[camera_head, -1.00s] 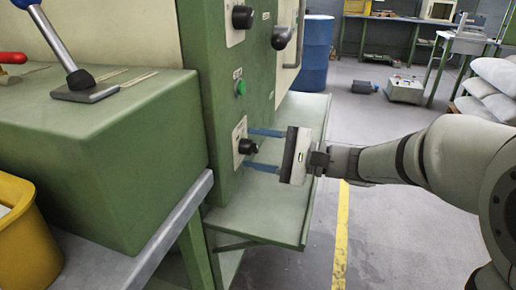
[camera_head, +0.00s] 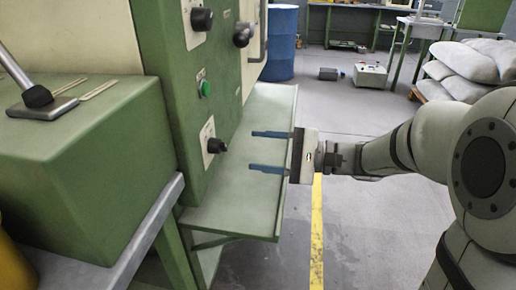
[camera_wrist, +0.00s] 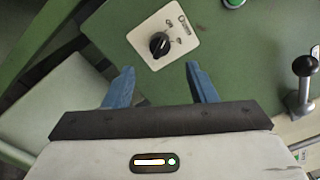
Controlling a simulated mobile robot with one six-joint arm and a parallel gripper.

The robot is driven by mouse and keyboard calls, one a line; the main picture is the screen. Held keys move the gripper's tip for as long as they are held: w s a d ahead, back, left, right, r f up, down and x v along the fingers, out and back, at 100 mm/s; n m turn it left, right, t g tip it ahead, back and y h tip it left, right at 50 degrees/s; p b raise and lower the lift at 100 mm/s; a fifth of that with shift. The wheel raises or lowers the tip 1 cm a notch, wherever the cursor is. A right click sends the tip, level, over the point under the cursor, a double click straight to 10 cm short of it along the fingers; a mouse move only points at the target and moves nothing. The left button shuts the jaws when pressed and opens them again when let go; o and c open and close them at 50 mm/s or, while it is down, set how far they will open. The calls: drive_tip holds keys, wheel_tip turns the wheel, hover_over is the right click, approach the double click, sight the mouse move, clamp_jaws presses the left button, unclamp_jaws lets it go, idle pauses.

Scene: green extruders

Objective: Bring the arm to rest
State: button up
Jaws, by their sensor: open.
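My gripper (camera_head: 268,151) is open and empty, its two blue fingers apart and pointing left toward the green machine (camera_head: 172,110). It hangs over the machine's green side shelf (camera_head: 240,195). A black rotary knob (camera_head: 216,146) on a white plate sits on the machine's panel, left of the fingertips, with a gap between. In the wrist view the gripper fingers (camera_wrist: 160,85) show at both sides below the knob (camera_wrist: 159,45), not touching it. My arm reaches in from the right.
A green button (camera_head: 204,88) and more knobs sit higher on the panel. A lever (camera_head: 30,85) stands on the green block at left. A blue barrel (camera_head: 281,42), a grey box (camera_head: 370,75) and pale sacks (camera_head: 470,65) are behind. The floor right of the shelf is clear.

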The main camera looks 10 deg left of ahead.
drive_tip(key=shift+r, duration=0.1)
drive_tip(key=s+d+r+n+g+h+p, duration=0.1)
drive_tip(key=s+d+r+n+h+p, duration=0.25)
drive_tip(key=p, duration=0.55)
drive_tip(key=s+d+r+g+h+p, duration=0.2)
drive_tip(key=s+r+h+p, duration=0.25)
drive_tip(key=s+p, duration=0.3)
drive_tip(key=s+d+r+n+t+h+p, duration=0.2)
drive_tip(key=d+r+n+t+h+p, duration=0.1)
drive_tip(key=d+r+h+p, duration=0.7)
drive_tip(key=d+r+t+p, duration=0.1)
drive_tip(key=d+p, duration=0.2)
drive_tip(key=p, duration=0.2)
drive_tip(key=shift+d+p, duration=0.15)
drive_tip(key=shift+p, duration=0.2)
drive_tip(key=shift+c, duration=1.6)
